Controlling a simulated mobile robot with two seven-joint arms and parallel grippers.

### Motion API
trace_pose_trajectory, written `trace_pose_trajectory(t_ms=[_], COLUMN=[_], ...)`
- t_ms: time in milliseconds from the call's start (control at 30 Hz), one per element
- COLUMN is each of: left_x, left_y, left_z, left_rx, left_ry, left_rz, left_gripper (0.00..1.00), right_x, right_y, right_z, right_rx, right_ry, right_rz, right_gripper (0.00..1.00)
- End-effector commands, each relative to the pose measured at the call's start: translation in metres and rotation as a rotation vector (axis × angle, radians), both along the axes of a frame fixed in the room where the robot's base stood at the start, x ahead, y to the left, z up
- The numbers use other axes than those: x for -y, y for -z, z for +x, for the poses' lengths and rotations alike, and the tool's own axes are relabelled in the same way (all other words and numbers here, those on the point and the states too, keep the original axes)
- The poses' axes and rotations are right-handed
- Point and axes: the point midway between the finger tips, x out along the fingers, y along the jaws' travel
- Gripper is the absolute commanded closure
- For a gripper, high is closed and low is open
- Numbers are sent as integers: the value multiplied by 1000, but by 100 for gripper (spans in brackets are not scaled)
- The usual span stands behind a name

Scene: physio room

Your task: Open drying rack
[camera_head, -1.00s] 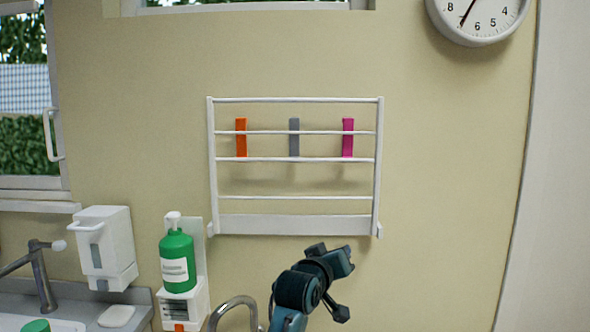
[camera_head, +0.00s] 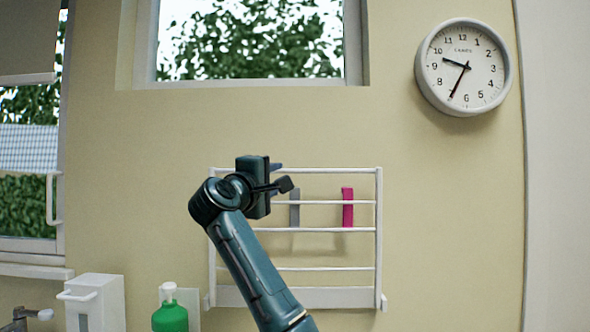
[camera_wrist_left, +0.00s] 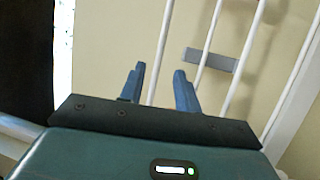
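The drying rack (camera_head: 345,169) is a white wall frame with several horizontal bars, folded flat against the wall. A grey clip (camera_head: 294,208) and a pink clip (camera_head: 347,208) hang on it; the orange clip is hidden behind my arm. My left gripper (camera_head: 283,175) is in front of the rack's upper left part, near the top bar. In the left wrist view its two blue fingers (camera_wrist_left: 159,73) are apart, with a white rack bar (camera_wrist_left: 163,45) showing between them; I cannot tell whether they touch it. The grey clip also shows there (camera_wrist_left: 210,60). My right gripper is out of view.
A green pump bottle (camera_head: 170,317) and a white dispenser (camera_head: 97,300) are below left of the rack. A window (camera_head: 250,84) is above and a clock (camera_head: 464,67) at upper right. The wall right of the rack is clear.

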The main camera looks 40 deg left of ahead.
Motion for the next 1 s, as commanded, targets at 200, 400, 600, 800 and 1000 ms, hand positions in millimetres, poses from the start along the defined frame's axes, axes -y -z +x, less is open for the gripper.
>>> trace_pose_trajectory(t_ms=[200, 400, 600, 800, 1000], left_x=[-13, -25, -31, -33, -33], left_y=[-12, -18, -21, -20, -20], left_z=[44, 81, 101, 107, 106], left_rx=[-5, -3, -3, -1, -1], left_ry=[1, 0, -1, -3, -3], left_rz=[0, 0, 3, 3, 3], left_gripper=[67, 67, 67, 67, 68], right_x=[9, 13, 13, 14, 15], right_y=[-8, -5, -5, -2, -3], right_z=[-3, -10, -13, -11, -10], right_rx=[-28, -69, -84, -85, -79], right_ry=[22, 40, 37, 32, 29], right_rz=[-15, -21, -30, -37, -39], right_gripper=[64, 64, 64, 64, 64])
